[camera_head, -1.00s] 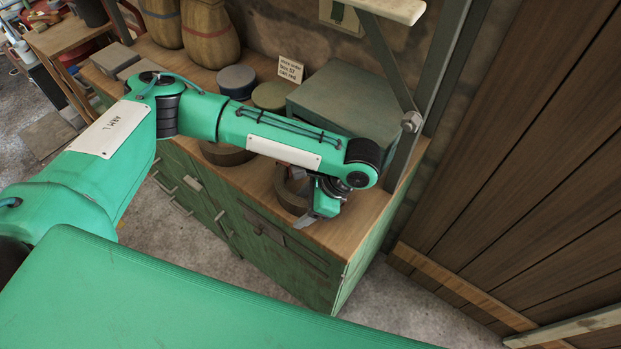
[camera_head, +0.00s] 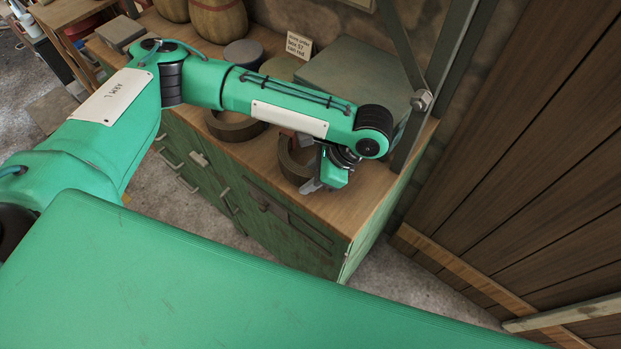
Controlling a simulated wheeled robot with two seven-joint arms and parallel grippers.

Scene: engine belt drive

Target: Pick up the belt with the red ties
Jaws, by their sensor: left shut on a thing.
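A dark ring-shaped belt (camera_head: 287,164) lies near the front right of the wooden cabinet top. My left arm and wrist cover part of it. A small reddish patch shows by its far side, but I cannot clearly make out ties. My left gripper (camera_head: 311,186) is at the belt's near right side, shut on its band. The fingertips are small and partly hidden by the wrist. A second dark ring-shaped belt (camera_head: 237,131) lies farther left, partly behind my forearm; no red shows on it. My right gripper is not in view.
A grey-green box (camera_head: 350,80) stands behind my wrist, beside a metal upright (camera_head: 410,125). The cabinet top's front right corner (camera_head: 345,215) is clear.

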